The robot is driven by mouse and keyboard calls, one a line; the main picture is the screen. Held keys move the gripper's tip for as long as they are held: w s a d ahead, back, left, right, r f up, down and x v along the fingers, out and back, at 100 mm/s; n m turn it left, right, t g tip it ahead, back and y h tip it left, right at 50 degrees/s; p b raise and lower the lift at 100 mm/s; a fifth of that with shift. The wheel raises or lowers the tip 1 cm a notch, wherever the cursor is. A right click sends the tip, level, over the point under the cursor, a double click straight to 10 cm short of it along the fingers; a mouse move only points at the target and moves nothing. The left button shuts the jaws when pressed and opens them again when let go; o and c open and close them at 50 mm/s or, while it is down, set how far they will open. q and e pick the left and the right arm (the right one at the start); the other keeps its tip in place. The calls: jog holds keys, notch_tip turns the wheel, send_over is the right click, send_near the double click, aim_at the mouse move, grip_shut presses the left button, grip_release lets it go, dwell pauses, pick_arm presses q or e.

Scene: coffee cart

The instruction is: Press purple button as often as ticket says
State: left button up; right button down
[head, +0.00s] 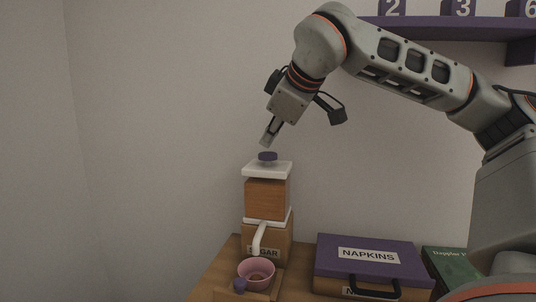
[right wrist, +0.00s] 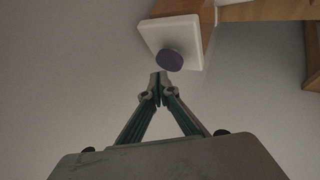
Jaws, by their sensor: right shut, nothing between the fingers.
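The purple button (head: 268,156) sits on the white top plate (head: 267,171) of a wooden dispenser (head: 266,198). In the right wrist view the purple button (right wrist: 169,60) stands on the white plate (right wrist: 152,34), just beyond my fingertips. My right gripper (head: 265,146) is shut and empty, pointing down a little above the button; a small gap seems to show between them. The right wrist view shows the fingertips together (right wrist: 158,76). No ticket can be made out in these views. My left gripper is not in view.
A white spout (head: 258,238) points down over a pink cup (head: 256,271) in front of the sugar box (head: 280,246). A purple napkins case (head: 368,257) and a green box (head: 446,266) stand to the right. A purple shelf (head: 450,28) with number signs hangs at upper right.

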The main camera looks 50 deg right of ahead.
aim_at(269, 154)
jog(key=shift+r, duration=2.45)
